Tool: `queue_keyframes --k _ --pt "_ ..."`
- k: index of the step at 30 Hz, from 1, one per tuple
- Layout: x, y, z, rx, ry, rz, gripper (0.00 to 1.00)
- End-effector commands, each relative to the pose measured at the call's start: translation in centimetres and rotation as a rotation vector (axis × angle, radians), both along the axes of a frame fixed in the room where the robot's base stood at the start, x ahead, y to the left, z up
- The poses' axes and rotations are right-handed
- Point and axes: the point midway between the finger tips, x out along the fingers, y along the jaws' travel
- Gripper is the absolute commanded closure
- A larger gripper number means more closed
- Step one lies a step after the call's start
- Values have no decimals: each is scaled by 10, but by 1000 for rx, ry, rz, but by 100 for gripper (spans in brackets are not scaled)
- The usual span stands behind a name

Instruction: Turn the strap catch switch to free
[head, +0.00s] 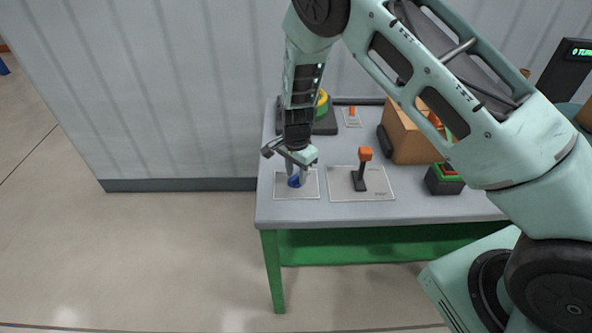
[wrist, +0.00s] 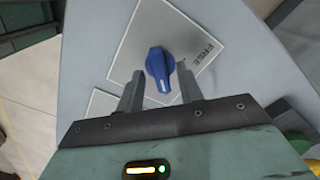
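The strap catch switch is a blue rotary knob (head: 294,182) on a light plate (head: 312,192) at the table's front left corner. In the wrist view the knob (wrist: 159,66) has a white pointer line at its end nearest my gripper. The word FREE is printed on the plate (wrist: 205,45) to the upper right of the knob, and the pointer is not turned toward it. My gripper (head: 297,173) is over the knob, pointing down. Its two fingers are apart, one on each side of the knob, with a visible gap to it. I cannot tell any contact.
A lever with an orange top (head: 365,154) stands on another plate just right of the knob. A cardboard box (head: 411,140), a green-and-black button box (head: 444,181) and a yellow-and-green round thing (head: 322,104) are also on the grey table (head: 400,207).

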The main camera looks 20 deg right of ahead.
Motion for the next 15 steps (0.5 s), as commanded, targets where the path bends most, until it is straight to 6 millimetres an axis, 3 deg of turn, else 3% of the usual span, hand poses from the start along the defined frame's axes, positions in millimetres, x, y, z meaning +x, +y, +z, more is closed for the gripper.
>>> queue_keyframes --k 9,13,15 --pt "0 0 -2 0 -1 0 64" --pt "0 0 -2 0 -1 0 100" --pt "0 0 -2 0 -1 0 100"
